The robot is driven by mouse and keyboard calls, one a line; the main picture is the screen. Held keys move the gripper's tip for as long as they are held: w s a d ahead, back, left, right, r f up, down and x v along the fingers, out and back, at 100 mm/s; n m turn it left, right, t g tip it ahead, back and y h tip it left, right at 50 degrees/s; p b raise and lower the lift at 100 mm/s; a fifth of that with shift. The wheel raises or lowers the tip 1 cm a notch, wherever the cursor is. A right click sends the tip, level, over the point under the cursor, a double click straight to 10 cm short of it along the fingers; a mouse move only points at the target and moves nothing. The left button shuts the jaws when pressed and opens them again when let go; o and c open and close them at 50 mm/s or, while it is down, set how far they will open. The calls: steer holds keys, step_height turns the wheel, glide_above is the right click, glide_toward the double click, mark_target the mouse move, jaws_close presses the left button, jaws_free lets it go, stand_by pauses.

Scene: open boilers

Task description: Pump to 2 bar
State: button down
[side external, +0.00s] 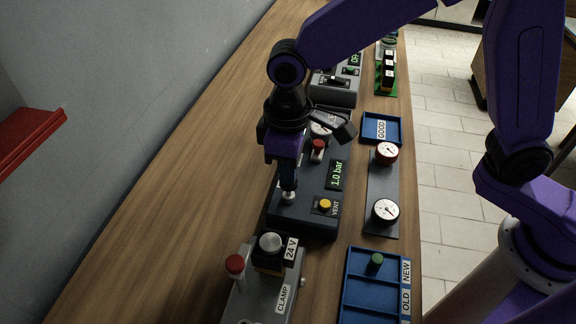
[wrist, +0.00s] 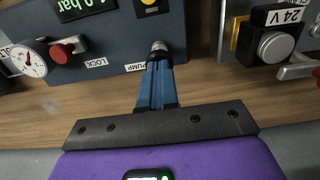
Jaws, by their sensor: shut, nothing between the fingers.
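The dark pump box (side external: 305,218) stands on the bench, and its display (side external: 336,175) reads 1.0 bar. The silver pump knob (side external: 289,198) sits on the box's near left part; in the wrist view it (wrist: 158,47) is beside the PUMP label (wrist: 134,67). My gripper (side external: 288,187) is shut and empty, pointing down with its tips at the knob; contact is not certain. It also shows in the wrist view (wrist: 157,62). The red LOCK knob (side external: 318,146) and yellow VENT button (side external: 325,204) are on the same box. Its gauge (side external: 322,124) is partly hidden by my arm.
Nearer is a grey clamp station (side external: 266,296) with a 24 V block and red knob. At right are a plate with two gauges (side external: 385,211), a blue GOOD tray (side external: 367,120) and a blue OLD/NEW tray (side external: 351,290). The bench's left side is clear.

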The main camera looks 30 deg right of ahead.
steer(key=shift+f, duration=1.45)
step_height(320, 180, up, 14)
steer(key=shift+r, duration=0.25)
stand_by(0.4)
steer(key=s+d+f+n, duration=0.1)
steer(key=s+d+f, duration=0.3)
steer(key=s+d, duration=0.5)
steer(key=s+d+f+n, duration=0.2)
steer(key=s+d+f, duration=0.2)
steer(key=s+d, duration=0.5)
steer(key=d, duration=0.8)
steer(key=shift+s+n, duration=0.3)
